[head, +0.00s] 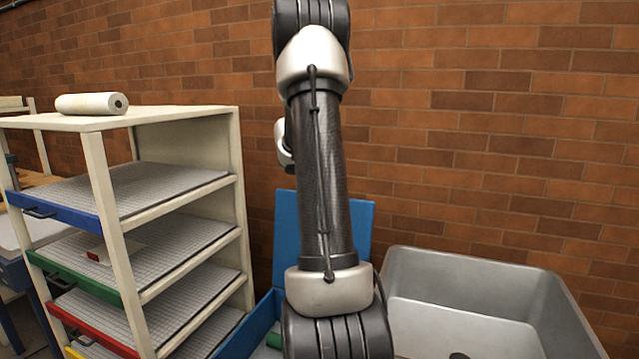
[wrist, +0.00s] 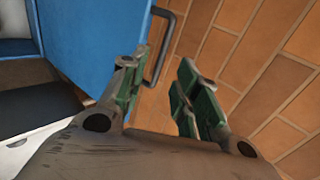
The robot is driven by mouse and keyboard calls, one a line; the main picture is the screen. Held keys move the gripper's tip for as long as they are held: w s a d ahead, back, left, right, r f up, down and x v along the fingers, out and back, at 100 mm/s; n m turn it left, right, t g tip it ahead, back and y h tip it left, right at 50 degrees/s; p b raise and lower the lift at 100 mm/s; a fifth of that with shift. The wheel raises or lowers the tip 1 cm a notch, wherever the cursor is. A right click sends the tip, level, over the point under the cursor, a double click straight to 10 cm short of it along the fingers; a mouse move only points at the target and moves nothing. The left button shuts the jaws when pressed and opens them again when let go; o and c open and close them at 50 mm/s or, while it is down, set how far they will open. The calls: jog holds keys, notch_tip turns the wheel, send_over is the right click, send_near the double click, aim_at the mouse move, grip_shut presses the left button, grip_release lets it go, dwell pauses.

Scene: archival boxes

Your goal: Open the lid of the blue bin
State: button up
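The blue bin (head: 242,338) stands on the floor between the shelf unit and the grey tub, partly hidden behind my arm. Its blue lid (head: 286,232) stands raised, close to upright, against the brick wall side. In the wrist view the lid (wrist: 88,45) fills the upper left, with a dark bar handle (wrist: 160,50) on its edge. My gripper (wrist: 160,95) has its two green-padded fingers apart, with nothing held between them. The handle is just beyond the gap, nearer the left finger; whether they touch is unclear. The head view hides my gripper behind my arm.
A cream shelf unit (head: 238,170) with coloured-front trays stands at left, with a white roll (head: 92,104) on top. A large grey tub (head: 480,277) stands at right. A brick wall (head: 500,130) closes off the back. Something green (head: 274,340) lies inside the bin.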

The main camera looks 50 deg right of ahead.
jog(key=v, duration=0.3)
jog(key=shift+s+a+r, duration=0.1)
jog(key=shift+a+r, duration=0.1)
jog(key=shift+a, duration=0.1)
dwell(0.4)
